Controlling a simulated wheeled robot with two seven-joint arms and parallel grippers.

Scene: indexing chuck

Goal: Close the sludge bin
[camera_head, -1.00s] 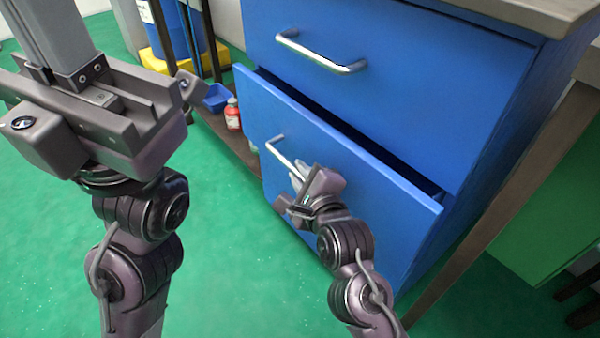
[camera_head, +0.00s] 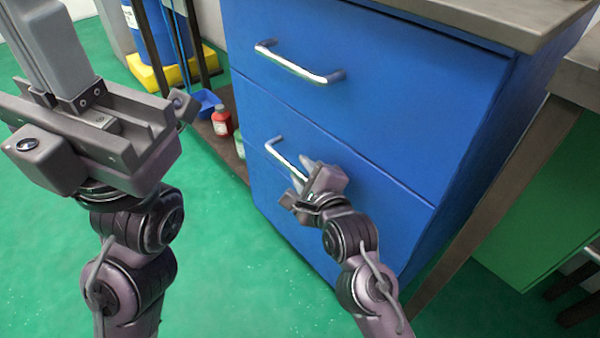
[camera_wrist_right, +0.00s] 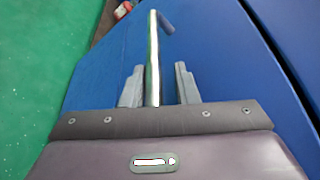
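The bin, which I take to be the lower blue drawer (camera_head: 385,225) of the cabinet, sits flush or almost flush with the drawer above it. Its silver bar handle (camera_head: 283,158) also shows in the right wrist view (camera_wrist_right: 153,55). My right gripper (camera_head: 302,172) is at this handle. In the right wrist view its two fingers (camera_wrist_right: 158,88) stand apart, one on each side of the bar, with a visible gap on the right side. My left gripper (camera_head: 100,135) is raised at the left, away from the cabinet; its finger opening is unclear.
The upper blue drawer (camera_head: 400,90) is shut, with its own silver handle (camera_head: 300,65). A table leg (camera_head: 480,200) rises at right. Green floor (camera_head: 215,260) is clear at front left.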

